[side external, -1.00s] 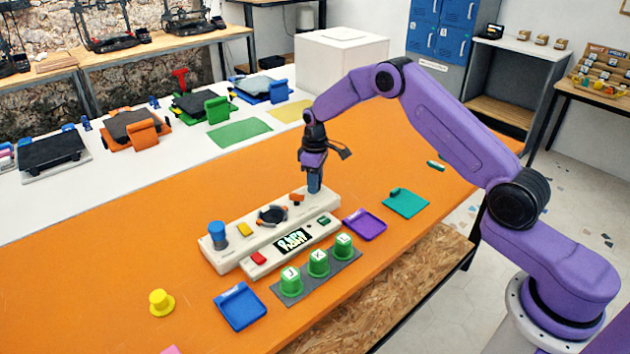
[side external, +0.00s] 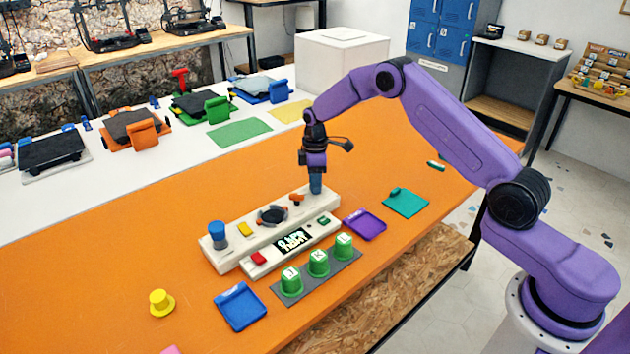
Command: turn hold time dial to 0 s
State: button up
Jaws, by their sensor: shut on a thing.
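A long cream control panel (side external: 262,254) lies on the orange table. My gripper (side external: 316,188) points straight down at the panel's far right end. It is shut on a blue dial (side external: 316,184), which it mostly hides; I cannot read the dial's setting. A small display (side external: 292,241) on the panel's front strip shows pale characters too small to read with certainty. A black round dial (side external: 272,215) sits mid-panel, and a blue knob (side external: 217,233) stands at the left end.
Yellow (side external: 245,229), orange (side external: 297,198), red (side external: 258,257) and green (side external: 324,221) controls sit on the panel. Green lettered caps (side external: 318,262) stand in front on a grey strip. Blue (side external: 240,306), purple (side external: 364,224) and teal (side external: 405,203) trays lie nearby. The table's left is mostly clear.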

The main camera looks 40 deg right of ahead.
jog(key=o, duration=1)
jog(key=shift+o, duration=0.2)
jog(key=shift+r, duration=0.1)
notch_tip(320, 180, up, 17)
jog(key=shift+r, duration=0.2)
jog(key=shift+a, duration=0.1)
